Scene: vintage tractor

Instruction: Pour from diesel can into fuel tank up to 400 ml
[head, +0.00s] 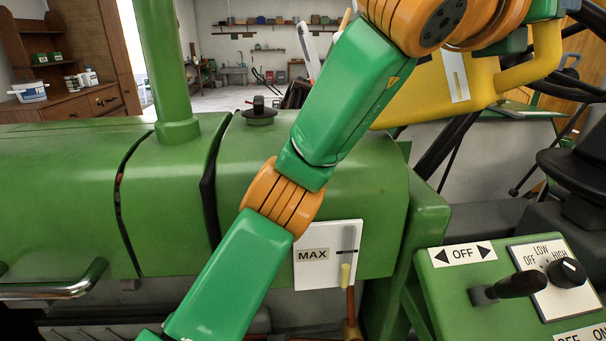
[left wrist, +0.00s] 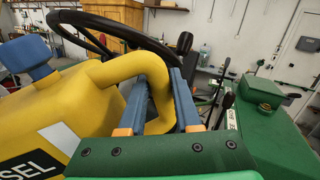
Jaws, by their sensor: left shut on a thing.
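The yellow diesel can (head: 440,95) is in the upper right of the head view, partly hidden behind my left arm. Its handle (head: 532,62) points right. In the left wrist view the can (left wrist: 75,110) shows a blue cap (left wrist: 25,53) and a label ending in "SEL". My left gripper (left wrist: 160,92) is shut on the can's handle, with a finger on each side. The green fuel tank (head: 350,190) has a black filler cap (head: 259,115) on top. On its side, a sight gauge (head: 347,260) shows yellow below the black MAX mark. My right gripper is not in view.
A green control panel (head: 430,262) with a black lever and a knob stands at the lower right. A green exhaust pipe (head: 155,60) rises left of the tank. The black steering wheel (left wrist: 105,28) is close behind the can's handle in the left wrist view.

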